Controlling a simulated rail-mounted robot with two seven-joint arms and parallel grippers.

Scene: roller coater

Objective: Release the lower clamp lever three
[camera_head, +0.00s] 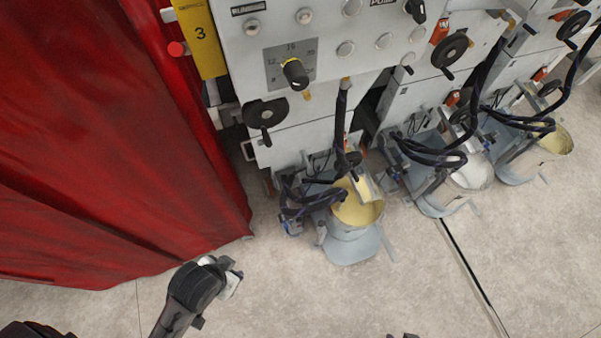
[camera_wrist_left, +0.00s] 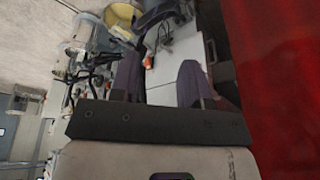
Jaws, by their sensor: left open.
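The station with the yellow label "3" (camera_head: 201,37) stands beside the red curtain. On its grey front is a black round handle (camera_head: 265,113) with a small knob. I cannot tell for sure which part is the lower clamp lever. My left gripper (camera_head: 232,278) is over the floor, in front of and apart from the station. In the left wrist view my left gripper (camera_wrist_left: 158,80) has its two fingers spread, with the pale machine panel seen between them. Small dark tips at the bottom edge of the head view may be my right gripper (camera_head: 402,336).
The red curtain (camera_head: 90,140) fills the left side. A bucket of yellow paint (camera_head: 357,208) stands at the station's foot, with dark hoses (camera_head: 310,197) beside it. Similar stations continue to the right. The floor (camera_head: 340,300) in front is clear.

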